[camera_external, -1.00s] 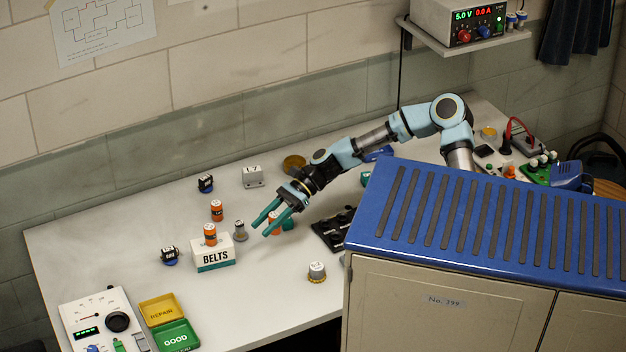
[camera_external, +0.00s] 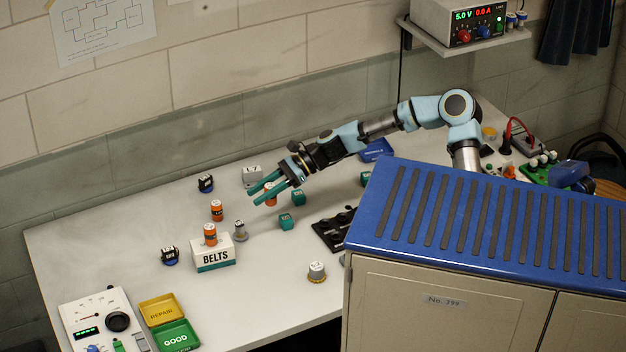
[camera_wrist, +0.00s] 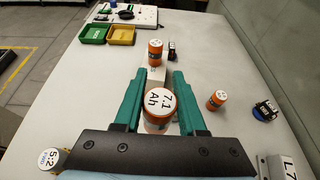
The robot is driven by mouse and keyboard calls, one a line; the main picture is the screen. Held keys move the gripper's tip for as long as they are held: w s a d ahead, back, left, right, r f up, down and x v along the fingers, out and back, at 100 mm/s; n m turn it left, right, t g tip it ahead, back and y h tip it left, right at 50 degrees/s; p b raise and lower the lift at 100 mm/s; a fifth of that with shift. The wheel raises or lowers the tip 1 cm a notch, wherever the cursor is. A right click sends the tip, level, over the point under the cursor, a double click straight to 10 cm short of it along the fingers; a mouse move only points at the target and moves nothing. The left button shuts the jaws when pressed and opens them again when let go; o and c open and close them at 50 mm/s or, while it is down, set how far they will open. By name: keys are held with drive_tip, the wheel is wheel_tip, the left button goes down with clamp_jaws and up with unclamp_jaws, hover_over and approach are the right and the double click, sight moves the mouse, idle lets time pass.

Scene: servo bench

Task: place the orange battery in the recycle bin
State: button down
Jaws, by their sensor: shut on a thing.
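My gripper (camera_external: 255,196) is shut on an orange battery (camera_external: 270,199) with a white top. In the wrist view the battery (camera_wrist: 158,126) stands between the teal fingers, its top reading "7.1 Ah". It appears held above the bench. A second orange battery (camera_external: 210,236) stands on the white BELTS box (camera_external: 214,259), and a third (camera_external: 217,212) stands on the bench behind it. A blue tray (camera_external: 376,150) lies at the back beyond my arm. Its lettering is too small to read, so I cannot tell whether it is the recycle bin.
Teal cubes (camera_external: 286,222), a small grey motor (camera_external: 240,231) and a grey bracket (camera_external: 252,175) surround the gripper. A black holder (camera_external: 334,231) lies to the right. Yellow (camera_external: 161,309) and green (camera_external: 176,337) trays are at the front left. The front middle bench is mostly clear.

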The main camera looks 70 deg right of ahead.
drive_tip(key=w+d+f+m+t+h+b, duration=0.1)
drive_tip(key=d+f+m+t+h, duration=0.15)
drive_tip(key=d, duration=0.55)
drive_tip(key=w+d+f+m+t+h, duration=0.1)
drive_tip(key=w+d+m+h, duration=0.1)
drive_tip(key=d+m+h, duration=0.35)
wheel_tip(320, 180, up, 6)
drive_tip(key=m+g+h+b, duration=0.4)
drive_tip(key=m+g+h, duration=0.7)
drive_tip(key=m+h, duration=0.5)
hover_over(376, 147)
drive_tip(key=y, duration=0.1)
drive_tip(key=shift+m+g+y, duration=0.25)
drive_tip(key=shift+m+y, duration=0.05)
drive_tip(key=shift+m, duration=0.1)
wheel_tip(376, 147, down, 11)
drive_tip(key=shift+a+f, duration=0.1)
drive_tip(key=shift+a, duration=0.05)
drive_tip(key=shift+f+p, duration=0.55)
drive_tip(key=shift+f, duration=1.5)
drive_tip(key=shift+f, duration=0.15)
drive_tip(key=shift+c, duration=2.4)
unclamp_jaws()
